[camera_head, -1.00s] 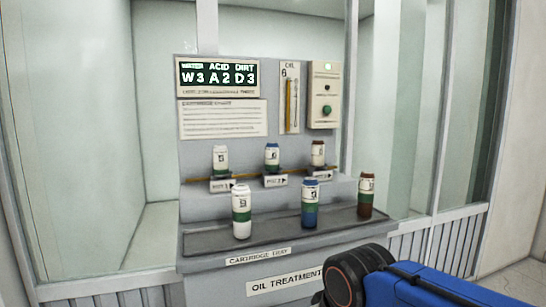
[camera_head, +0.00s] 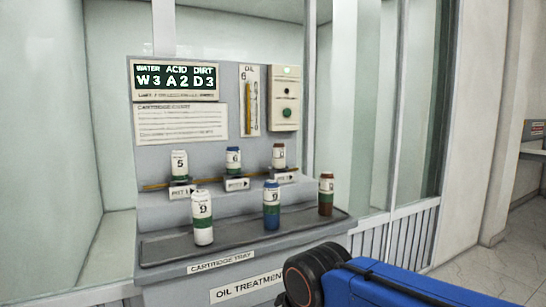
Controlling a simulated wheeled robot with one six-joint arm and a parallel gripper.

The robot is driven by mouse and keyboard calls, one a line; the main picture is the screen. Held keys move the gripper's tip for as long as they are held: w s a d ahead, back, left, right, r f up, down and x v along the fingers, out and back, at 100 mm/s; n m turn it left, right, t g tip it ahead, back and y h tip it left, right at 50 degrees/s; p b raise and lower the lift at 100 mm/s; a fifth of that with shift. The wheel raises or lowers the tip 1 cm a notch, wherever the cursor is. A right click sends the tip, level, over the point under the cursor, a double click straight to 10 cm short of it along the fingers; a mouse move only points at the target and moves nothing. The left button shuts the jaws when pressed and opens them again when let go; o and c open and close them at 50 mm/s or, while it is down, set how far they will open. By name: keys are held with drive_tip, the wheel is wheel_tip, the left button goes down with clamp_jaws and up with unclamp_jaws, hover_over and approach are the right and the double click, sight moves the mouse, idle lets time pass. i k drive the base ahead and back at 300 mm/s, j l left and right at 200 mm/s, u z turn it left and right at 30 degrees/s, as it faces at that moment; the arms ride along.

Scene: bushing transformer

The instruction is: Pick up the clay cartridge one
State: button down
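Three more stand on the ledge behind: a white one (camera_head: 180,165), a blue one (camera_head: 233,161) and a brown one (camera_head: 279,157). I cannot read which is clay. My blue arm with its black joint shows at the bottom right, in front of the tray; my gripper is out of view.
The treatment stand's back panel holds a green display (camera_head: 176,81) reading W3 A2 D3, a text chart (camera_head: 181,124), an oil gauge (camera_head: 249,100) and a box with a green button (camera_head: 287,113). Glass walls stand around it. Open floor (camera_head: 500,270) lies at right.

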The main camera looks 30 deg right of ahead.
sight(279, 148)
drive_tip(key=l+z, duration=1.3)
drive_tip(key=i, duration=0.05)
